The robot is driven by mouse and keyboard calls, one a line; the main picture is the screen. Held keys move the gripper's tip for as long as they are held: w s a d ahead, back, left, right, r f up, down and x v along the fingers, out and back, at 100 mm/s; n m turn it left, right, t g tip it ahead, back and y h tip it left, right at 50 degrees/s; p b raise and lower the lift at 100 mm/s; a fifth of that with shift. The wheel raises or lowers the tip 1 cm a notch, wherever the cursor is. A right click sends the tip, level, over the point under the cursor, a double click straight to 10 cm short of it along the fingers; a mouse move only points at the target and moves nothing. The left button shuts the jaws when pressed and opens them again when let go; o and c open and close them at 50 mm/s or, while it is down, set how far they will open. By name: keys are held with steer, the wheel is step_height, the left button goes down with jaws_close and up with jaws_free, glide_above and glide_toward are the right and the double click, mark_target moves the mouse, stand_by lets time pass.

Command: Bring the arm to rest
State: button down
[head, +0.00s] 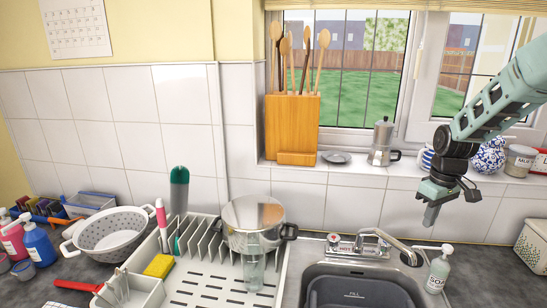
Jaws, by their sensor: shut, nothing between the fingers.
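My gripper (432,214) hangs at the right in the head view, at the end of my raised arm. Its fingers point down and are shut, with nothing between them. It is in the air above the right side of the sink (296,284), in front of the tiled wall and apart from everything around it. The soap bottle (438,270) stands below it at the sink's edge.
The tap (384,240) rises behind the sink. A dish rack (213,278) with a steel pot (251,214) stands left of it. A moka pot (381,147) and jars line the window sill behind. A white colander (110,229) sits at the left.

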steer(key=s+a+n+b, duration=0.1)
steer(key=s+a+b, duration=0.1)
steer(key=s+a, duration=0.35)
steer(key=s+a+f+b, duration=0.1)
steer(key=s+a+b, duration=0.1)
steer(key=a, duration=0.7)
steer(key=s+a+n+b, duration=0.1)
steer(key=s+a, duration=0.2)
steer(key=a, duration=0.5)
steer(key=s+a+f+b, duration=0.1)
steer(key=s+a+b, duration=0.1)
steer(key=s, duration=0.5)
steer(key=s+a+f+n+b, duration=0.1)
steer(key=s+a+f+b, duration=0.1)
steer(key=s, duration=0.5)
steer(key=s+a+f+n+b, duration=0.1)
steer(key=s+a, duration=0.3)
steer(key=s, duration=0.2)
steer(key=shift+s+a+f+b, duration=0.25)
steer(key=shift+s+b, duration=0.15)
